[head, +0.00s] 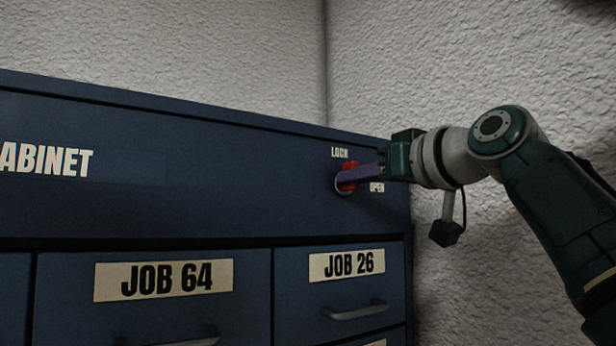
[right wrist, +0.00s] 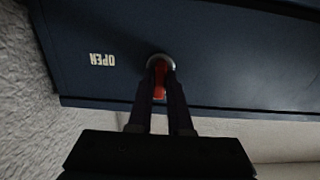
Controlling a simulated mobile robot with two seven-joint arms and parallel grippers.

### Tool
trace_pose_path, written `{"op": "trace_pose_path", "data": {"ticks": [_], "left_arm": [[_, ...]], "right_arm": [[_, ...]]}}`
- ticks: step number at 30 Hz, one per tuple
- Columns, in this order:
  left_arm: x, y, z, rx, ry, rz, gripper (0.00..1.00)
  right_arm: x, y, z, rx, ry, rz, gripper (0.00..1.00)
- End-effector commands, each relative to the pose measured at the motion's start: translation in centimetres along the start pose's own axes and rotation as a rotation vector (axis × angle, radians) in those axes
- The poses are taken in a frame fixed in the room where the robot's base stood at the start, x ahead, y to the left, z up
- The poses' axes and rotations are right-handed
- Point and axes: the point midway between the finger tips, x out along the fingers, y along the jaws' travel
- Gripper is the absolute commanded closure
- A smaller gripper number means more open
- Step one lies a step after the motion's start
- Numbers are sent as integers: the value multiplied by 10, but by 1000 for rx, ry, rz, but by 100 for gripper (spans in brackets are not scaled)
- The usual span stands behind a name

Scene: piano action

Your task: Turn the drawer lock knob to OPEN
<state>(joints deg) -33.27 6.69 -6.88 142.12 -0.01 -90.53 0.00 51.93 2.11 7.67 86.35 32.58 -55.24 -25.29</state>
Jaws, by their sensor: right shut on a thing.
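The red lock knob (head: 348,177) sits on the upper right of the blue cabinet front, between a LOCK label (head: 340,153) above it and an OPEN label (head: 377,188) to its lower right. My right gripper (head: 345,178) reaches it from the right, its purple fingers shut on the knob. In the right wrist view the red knob (right wrist: 160,78) shows between the two dark fingers (right wrist: 160,95), with a pale ring around its base and the OPEN label (right wrist: 102,60) to its left. The fingers partly hide the knob, so its exact angle is hard to tell. My left gripper is not in view.
The blue cabinet (head: 230,180) fills the left and middle. Below the knob is a drawer labelled JOB 26 (head: 347,264) with a metal handle (head: 355,310); a JOB 64 drawer (head: 163,277) is to its left. A rough pale wall (head: 450,70) stands behind and right.

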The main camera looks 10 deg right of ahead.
Motion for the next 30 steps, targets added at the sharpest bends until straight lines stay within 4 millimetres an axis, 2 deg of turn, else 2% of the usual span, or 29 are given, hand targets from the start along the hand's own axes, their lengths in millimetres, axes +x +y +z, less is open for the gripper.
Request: {"op": "trace_pose_path", "data": {"ticks": [17,23,30], "left_arm": [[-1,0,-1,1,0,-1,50],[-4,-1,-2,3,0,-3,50],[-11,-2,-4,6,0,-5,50]], "right_arm": [[0,0,0,32,0,-2,100],[0,0,-1,132,-1,-2,100],[0,2,-2,336,0,-2,100]]}}
